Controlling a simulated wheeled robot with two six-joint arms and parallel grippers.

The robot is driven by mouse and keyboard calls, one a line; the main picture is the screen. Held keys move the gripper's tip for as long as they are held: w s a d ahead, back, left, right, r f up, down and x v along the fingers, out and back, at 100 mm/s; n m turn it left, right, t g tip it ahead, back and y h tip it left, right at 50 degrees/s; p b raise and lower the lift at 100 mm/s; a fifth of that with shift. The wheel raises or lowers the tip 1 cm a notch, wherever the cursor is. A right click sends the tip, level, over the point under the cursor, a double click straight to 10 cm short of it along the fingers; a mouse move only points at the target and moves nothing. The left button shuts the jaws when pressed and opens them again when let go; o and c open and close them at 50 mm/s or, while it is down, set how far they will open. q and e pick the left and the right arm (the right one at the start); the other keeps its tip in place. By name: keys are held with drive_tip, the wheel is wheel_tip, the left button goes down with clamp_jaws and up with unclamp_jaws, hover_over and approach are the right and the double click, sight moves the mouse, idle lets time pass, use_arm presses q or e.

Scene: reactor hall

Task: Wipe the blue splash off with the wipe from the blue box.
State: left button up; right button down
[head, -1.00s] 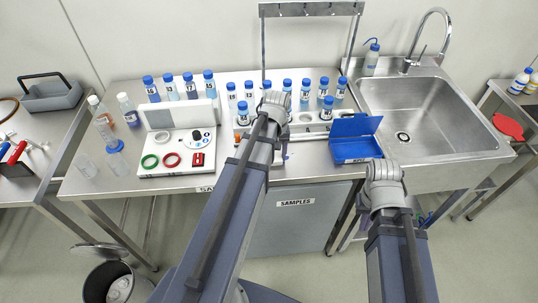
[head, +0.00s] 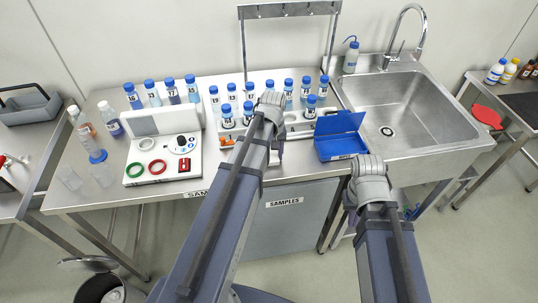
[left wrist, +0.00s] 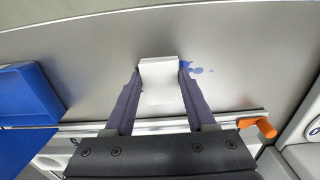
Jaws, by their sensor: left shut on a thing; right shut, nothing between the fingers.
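My left gripper (left wrist: 158,85) is shut on a white wipe (left wrist: 158,75) just over the steel bench top. The wipe hangs between the fingertips; I cannot tell whether it touches the steel. The blue splash (left wrist: 197,70) lies on the bench just right of the wipe in the left wrist view, with part perhaps hidden behind it. In the head view my left gripper (head: 278,152) hides the splash. The open blue box (head: 340,148) stands right of it, and also shows in the left wrist view (left wrist: 28,92). My right gripper (head: 352,214) is shut and empty, mostly hidden by its wrist, in front of the bench.
A rack of blue-capped bottles (head: 240,108) stands behind my left gripper, with an orange-ended part (left wrist: 264,128) near its edge. A white instrument (head: 160,150) is to the left. The sink (head: 400,105) is to the right. A strip of bare bench lies in front.

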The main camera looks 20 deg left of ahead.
sight(284, 161)
use_arm(q)
drive_tip(key=shift+w+d, duration=0.65)
drive_tip(key=shift+d, duration=0.25)
drive_tip(key=shift+w+d, duration=0.6)
drive_tip(key=shift+d, duration=0.25)
drive_tip(key=shift+s+d+r, duration=0.1)
drive_tip(key=shift+s+d, duration=0.05)
drive_tip(key=shift+s, duration=0.25)
drive_tip(key=shift+s+a, duration=0.55)
drive_tip(key=shift+a, duration=0.3)
drive_tip(key=shift+s+a, duration=0.55)
drive_tip(key=shift+a, duration=0.25)
drive_tip(key=shift+a, duration=0.1)
drive_tip(key=shift+s+a, duration=0.55)
drive_tip(key=shift+a, duration=0.25)
drive_tip(key=shift+s+a, duration=0.5)
drive_tip(key=shift+a, duration=0.3)
